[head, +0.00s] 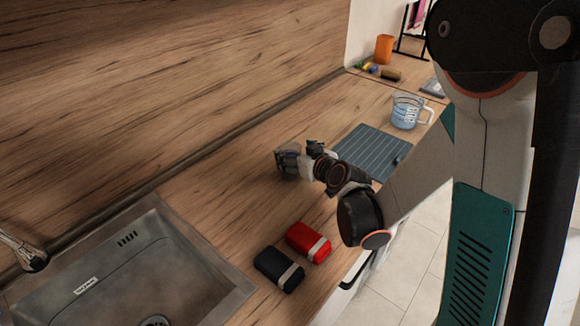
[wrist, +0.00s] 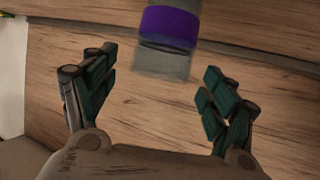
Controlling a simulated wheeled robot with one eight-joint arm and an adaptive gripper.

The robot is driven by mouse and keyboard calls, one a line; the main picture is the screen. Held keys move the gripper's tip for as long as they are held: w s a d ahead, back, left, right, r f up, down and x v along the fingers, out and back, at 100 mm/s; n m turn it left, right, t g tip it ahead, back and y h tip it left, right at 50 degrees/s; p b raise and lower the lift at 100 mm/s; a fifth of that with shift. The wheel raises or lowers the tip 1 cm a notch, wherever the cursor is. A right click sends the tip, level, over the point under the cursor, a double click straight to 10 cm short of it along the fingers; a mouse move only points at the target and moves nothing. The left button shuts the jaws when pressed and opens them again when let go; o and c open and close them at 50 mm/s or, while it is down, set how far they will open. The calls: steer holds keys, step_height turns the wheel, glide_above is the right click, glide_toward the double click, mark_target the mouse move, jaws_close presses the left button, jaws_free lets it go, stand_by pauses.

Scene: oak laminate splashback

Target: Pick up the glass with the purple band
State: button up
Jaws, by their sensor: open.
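The glass with the purple band (wrist: 168,27) shows at the top middle of the wrist view, cut off by the upper edge. It looks clear, with a wide purple band and a clear end below it. My gripper (wrist: 160,68) is open, with green-padded fingers spread to the left and right. The glass stands ahead of the fingertips and roughly between their lines; nothing is held. In the head view my gripper (head: 287,160) is low over the wooden counter, left of the grey board. There I cannot clearly tell the glass apart from the fingers.
A ribbed grey board (head: 365,148) lies right of my gripper, with a glass measuring jug (head: 407,112) behind it. A red case (head: 308,242) and a black case (head: 278,268) lie near the front edge, beside the sink (head: 130,265). An orange cup (head: 384,48) stands far back.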

mark_target(285, 149)
steer(key=x, duration=0.2)
steer(key=b+x, duration=0.1)
steer(key=x, duration=0.1)
steer(key=shift+f, duration=0.25)
steer(key=shift+s+r, duration=0.1)
steer(key=shift+c, duration=0.3)
steer(key=c, duration=1.6)
